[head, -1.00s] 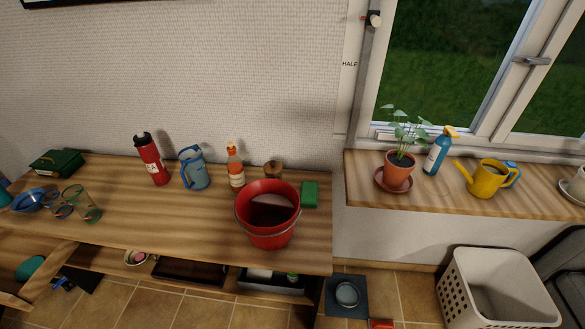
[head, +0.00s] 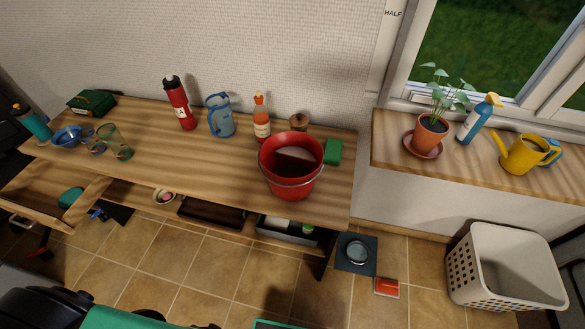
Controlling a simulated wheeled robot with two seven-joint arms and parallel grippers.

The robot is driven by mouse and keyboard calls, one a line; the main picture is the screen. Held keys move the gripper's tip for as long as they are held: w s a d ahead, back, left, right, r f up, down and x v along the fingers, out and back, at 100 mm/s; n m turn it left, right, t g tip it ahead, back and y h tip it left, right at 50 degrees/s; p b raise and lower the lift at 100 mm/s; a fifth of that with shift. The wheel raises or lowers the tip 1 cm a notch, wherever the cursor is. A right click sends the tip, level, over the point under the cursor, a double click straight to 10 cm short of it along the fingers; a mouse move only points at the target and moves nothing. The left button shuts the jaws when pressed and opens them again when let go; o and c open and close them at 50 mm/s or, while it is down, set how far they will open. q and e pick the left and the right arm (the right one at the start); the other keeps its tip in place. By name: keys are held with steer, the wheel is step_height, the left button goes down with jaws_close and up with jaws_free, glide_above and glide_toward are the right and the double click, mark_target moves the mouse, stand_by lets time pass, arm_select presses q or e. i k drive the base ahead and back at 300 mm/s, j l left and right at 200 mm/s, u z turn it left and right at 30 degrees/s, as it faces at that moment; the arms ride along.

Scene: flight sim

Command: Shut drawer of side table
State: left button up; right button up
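The side table (head: 200,165) has a long wooden top and stands against the wall in the head view. Its drawer (head: 38,207) is at the left end, pulled out toward the viewer. The wooden drawer front stands clear of the table's front edge, and a teal-green item (head: 70,197) shows inside the drawer. Neither of my grippers can be made out in the head view.
A red bucket (head: 291,170), bottles, a blue jug (head: 220,118) and glasses stand on the tabletop. A shelf below holds trays and a bowl. A white basket (head: 500,268) stands at right. Tiled floor before the table is mostly clear.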

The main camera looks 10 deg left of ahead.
mark_target(34, 195)
steer(key=u, duration=2.45)
steer(key=i+j+z, duration=0.2)
steer(key=i, duration=0.3)
